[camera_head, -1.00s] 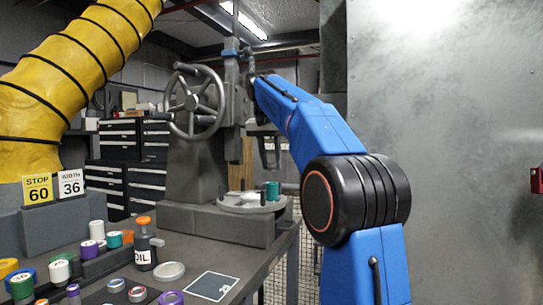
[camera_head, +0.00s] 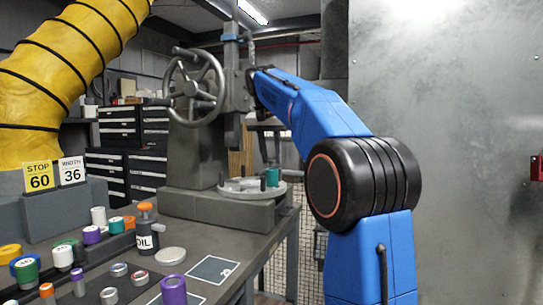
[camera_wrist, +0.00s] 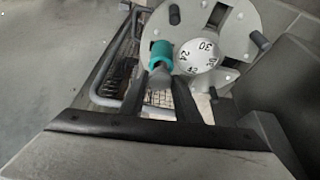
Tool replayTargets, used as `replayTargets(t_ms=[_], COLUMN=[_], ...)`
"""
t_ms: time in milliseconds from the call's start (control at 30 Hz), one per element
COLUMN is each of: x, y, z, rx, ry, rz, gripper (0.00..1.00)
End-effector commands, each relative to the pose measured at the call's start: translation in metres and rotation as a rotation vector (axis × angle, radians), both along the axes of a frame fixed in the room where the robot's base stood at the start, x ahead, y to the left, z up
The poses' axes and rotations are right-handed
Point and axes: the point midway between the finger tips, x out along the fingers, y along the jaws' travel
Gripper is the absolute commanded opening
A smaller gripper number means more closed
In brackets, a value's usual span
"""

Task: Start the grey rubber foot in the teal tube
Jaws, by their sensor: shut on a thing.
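The teal tube (camera_wrist: 160,54) stands on a round grey plate (camera_wrist: 250,22) in the wrist view. It also shows in the camera_head view (camera_head: 272,177), at the right part of the plate. My gripper (camera_wrist: 160,92) is shut on a grey piece (camera_wrist: 158,82), which seems to be the grey rubber foot. The piece lies in line with the tube's near end in the wrist view. I cannot tell whether they touch. In the camera_head view my gripper (camera_head: 267,140) hangs above the tube, and the held piece cannot be made out.
A white numbered dial (camera_wrist: 197,57) sits on the plate beside the tube, with dark pegs around it. The grey machine with a handwheel (camera_head: 196,88) rises behind left. Several coloured rolls and an oil bottle (camera_head: 146,235) stand on the bench (camera_head: 205,245).

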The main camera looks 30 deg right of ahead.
Motion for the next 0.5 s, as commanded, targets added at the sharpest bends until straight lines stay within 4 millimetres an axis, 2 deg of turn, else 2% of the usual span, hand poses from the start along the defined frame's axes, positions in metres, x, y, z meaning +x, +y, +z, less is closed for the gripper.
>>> replayTargets(t_ms=[500], x=[-0.0001], y=[0.0], z=[-0.0082], rx=[0.0], ry=[0.0], rz=[0.0], gripper=[0.08])
